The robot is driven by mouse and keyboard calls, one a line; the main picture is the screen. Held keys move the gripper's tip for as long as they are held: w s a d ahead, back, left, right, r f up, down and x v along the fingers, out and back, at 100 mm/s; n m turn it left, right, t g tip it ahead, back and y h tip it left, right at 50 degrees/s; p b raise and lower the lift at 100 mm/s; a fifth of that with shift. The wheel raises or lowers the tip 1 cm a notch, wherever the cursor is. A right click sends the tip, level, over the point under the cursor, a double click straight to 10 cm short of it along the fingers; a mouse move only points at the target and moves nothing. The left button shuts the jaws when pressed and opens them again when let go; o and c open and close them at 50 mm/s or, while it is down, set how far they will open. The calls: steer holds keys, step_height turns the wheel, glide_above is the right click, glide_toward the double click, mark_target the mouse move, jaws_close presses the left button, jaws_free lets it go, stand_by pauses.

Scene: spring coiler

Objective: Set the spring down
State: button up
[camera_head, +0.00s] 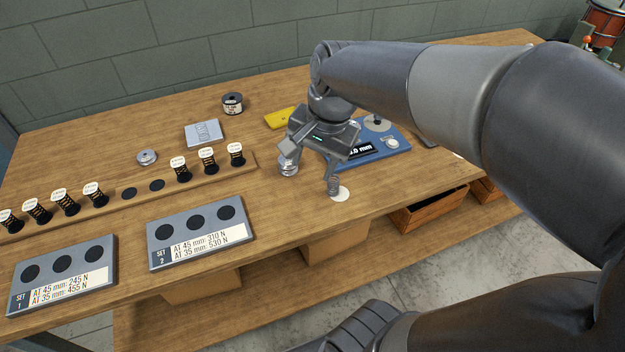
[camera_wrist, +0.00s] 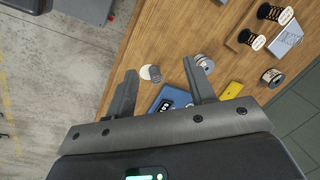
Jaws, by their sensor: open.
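The spring (camera_wrist: 156,76) and the disc (camera_wrist: 145,71) also show in the wrist view, the spring at the disc's right edge. My gripper (camera_head: 312,168) is above the table, fingers spread and pointing down. In the wrist view, the spring appears in the gap between my open fingertips (camera_wrist: 159,72), with space on both sides. In the head view, one finger hides part of the spring's top.
A silvery cylinder (camera_head: 289,168) stands close beside the other finger. A blue device with a display (camera_head: 385,146) sits behind my gripper. Two grey trays, set 1 (camera_head: 103,252) and set 2 (camera_head: 155,232), have empty round spots.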

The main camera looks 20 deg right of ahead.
steer(key=s+a+r+n+t+h, duration=0.1)
steer(key=s+a+r+n+t, duration=0.2)
steer(key=s+n, duration=0.4)
steer(key=shift+n+t, duration=0.4)
steer(key=shift+n, duration=0.7)
steer(key=shift+s+a+r, duration=0.1)
